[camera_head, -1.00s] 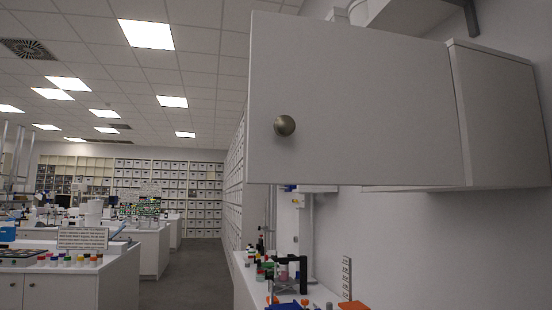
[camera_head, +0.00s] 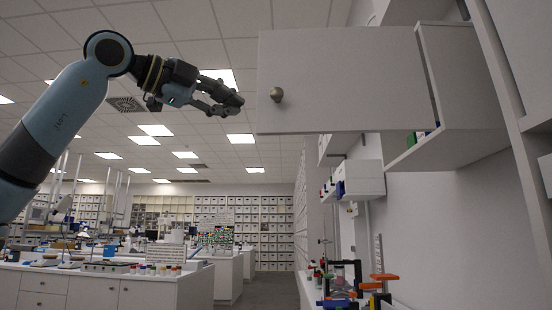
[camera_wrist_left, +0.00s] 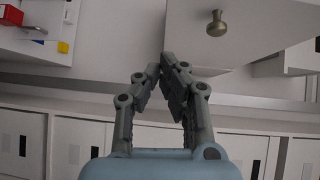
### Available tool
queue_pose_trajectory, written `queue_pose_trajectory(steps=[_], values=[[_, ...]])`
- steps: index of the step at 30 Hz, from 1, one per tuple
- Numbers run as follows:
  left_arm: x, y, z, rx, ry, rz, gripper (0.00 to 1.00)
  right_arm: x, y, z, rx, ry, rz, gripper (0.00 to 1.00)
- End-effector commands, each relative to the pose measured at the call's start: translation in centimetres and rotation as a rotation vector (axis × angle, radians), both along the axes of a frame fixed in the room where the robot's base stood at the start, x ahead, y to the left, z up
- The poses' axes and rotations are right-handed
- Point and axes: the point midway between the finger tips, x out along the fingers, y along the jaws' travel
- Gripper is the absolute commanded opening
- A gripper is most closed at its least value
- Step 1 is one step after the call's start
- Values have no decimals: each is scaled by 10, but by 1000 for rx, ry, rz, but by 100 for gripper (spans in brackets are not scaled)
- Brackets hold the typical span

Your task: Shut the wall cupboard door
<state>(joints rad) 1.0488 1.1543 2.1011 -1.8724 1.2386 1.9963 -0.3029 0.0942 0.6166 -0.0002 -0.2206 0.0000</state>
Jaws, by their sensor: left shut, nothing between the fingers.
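The wall cupboard door (camera_head: 340,80) is a plain pale panel with a round metal knob (camera_head: 277,94) near its left edge. It stands open, swung out from the cupboard body (camera_head: 465,95) at the right. My left gripper (camera_head: 238,103) is shut and empty, just left of the door's free edge at about knob height, apart from the knob. In the left wrist view the closed fingertips (camera_wrist_left: 170,62) are near the door's edge, and the knob (camera_wrist_left: 217,23) shows up and to the right. My right gripper is not in view.
Below the cupboard, a small white wall shelf (camera_head: 358,180) holds small coloured items. A bench under it carries lab stands and an orange clamp (camera_head: 384,277). White lab benches (camera_head: 120,290) stand lower left. The air left of the door is free apart from my arm.

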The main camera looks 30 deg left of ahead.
Motion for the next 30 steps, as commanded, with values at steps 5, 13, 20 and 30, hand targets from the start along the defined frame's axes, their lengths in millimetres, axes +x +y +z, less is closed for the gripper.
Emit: queue_pose_trajectory(steps=[5, 13, 20, 30], values=[[-19, 8, 23, 10, -78, 25, 0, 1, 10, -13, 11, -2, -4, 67], [14, -3, 31, 4, -80, 16, 0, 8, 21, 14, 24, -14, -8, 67], [62, -17, 31, 1, -79, 15, 0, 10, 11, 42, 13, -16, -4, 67], [106, -2, 27, 6, -79, 22, 0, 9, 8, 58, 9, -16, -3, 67]])
